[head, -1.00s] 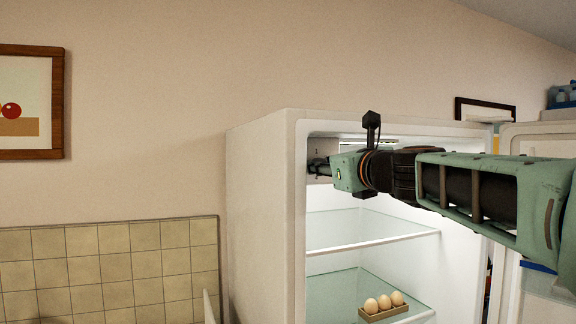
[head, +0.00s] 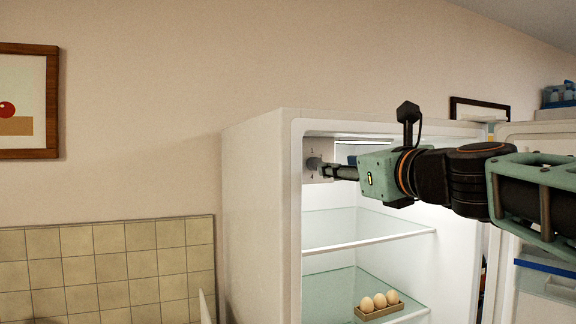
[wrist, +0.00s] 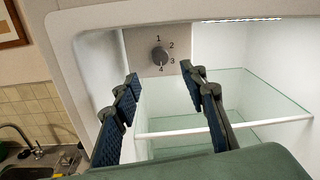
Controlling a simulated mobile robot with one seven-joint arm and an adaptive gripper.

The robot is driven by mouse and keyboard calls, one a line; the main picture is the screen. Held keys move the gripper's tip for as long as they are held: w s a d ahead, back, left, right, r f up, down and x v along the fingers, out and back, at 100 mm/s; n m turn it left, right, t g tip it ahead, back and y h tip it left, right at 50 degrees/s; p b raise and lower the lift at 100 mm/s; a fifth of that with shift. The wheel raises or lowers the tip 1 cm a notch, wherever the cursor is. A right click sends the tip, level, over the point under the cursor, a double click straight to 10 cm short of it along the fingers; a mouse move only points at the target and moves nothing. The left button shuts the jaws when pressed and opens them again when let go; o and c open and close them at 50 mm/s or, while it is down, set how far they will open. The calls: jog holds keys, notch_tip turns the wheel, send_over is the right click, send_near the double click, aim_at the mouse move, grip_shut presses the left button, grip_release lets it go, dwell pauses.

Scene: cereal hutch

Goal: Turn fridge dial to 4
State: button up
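The fridge dial (wrist: 158,57) is a dark grey round knob on a light panel at the upper left inside the open fridge. The numbers 1, 2, 3 and 4 run around its right side, from top to bottom. Its pointer is too small to read surely. In the head view the dial (head: 314,163) shows just left of my fingertips. My gripper (wrist: 160,72) is open and empty, its two blue-padded fingers spread either side of the dial in the wrist view. It appears slightly back from the dial, not holding it.
The fridge (head: 258,210) stands open, its door (head: 535,290) at the right. Glass shelves (head: 365,230) lie below my gripper, with eggs in a holder (head: 385,312) on the lower one. A sink tap (wrist: 28,140) shows left of the fridge.

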jog(key=shift+v, duration=1.25)
